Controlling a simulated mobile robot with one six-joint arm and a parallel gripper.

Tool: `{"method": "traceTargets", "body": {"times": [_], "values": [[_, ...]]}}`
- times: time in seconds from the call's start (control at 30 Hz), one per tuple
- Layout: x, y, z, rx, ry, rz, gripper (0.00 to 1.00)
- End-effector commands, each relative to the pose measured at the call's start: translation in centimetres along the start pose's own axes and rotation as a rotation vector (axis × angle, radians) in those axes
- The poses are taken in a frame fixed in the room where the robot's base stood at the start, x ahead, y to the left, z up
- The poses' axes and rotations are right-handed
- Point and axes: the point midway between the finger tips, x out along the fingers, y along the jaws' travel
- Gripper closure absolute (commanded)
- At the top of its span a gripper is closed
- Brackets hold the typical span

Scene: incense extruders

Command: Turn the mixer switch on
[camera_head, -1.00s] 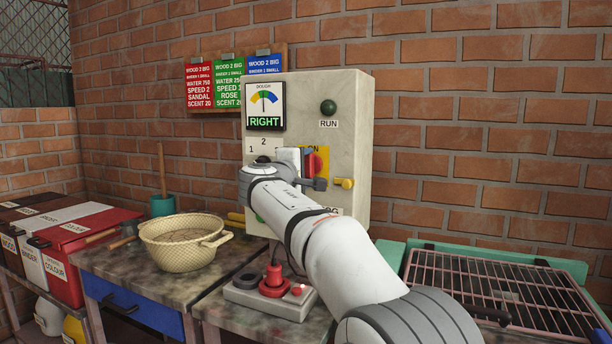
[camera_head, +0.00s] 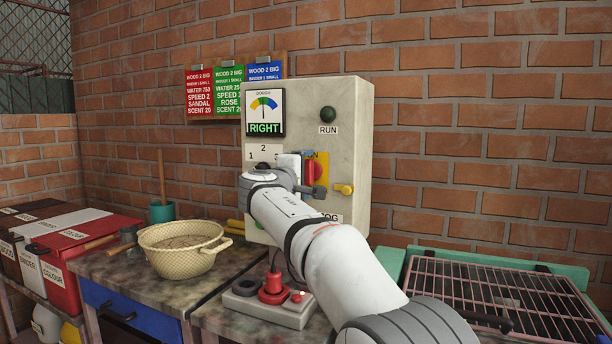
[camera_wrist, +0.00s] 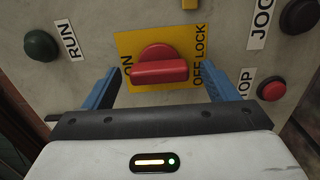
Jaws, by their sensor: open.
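The mixer's red rotary switch (camera_wrist: 158,70) sits on a yellow plate (camera_wrist: 133,42) marked ON at the left and OFF LOCK at the right in the wrist view. Its bar lies along the line between the two markings; I cannot tell which end is the pointer. My gripper (camera_wrist: 162,78) is open, with one blue finger on each side of the switch and a visible gap to the bar. In the head view the red switch (camera_head: 311,168) shows partly behind my gripper on the pale mixer control box (camera_head: 355,125).
The box carries a green RUN button (camera_head: 328,114), a yellow knob (camera_head: 344,189) and a red STOP button (camera_wrist: 271,89). Below are a red plug-like piece (camera_head: 272,290), a woven basket (camera_head: 183,255) and a grill rack (camera_head: 490,295). The brick wall stands behind.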

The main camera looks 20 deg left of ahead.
Motion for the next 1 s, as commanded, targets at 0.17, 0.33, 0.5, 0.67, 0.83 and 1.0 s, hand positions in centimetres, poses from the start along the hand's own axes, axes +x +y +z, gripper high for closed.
{"method": "traceTargets", "body": {"times": [0.17,0.33,0.5,0.67,0.83,1.0], "values": [[-0.3,0.1,0.0,0.0,0.001,0.001,0.2],[-2.6,0.1,-0.1,0.001,0.003,0.0,0.2],[-5.6,0.0,0.0,0.0,0.003,0.0,0.2],[-7.3,0.0,0.0,0.0,0.001,0.0,0.2],[-7.9,0.0,0.0,0.0,0.001,0.0,0.2],[-7.8,0.0,0.0,0.0,0.0,0.0,0.2]]}}
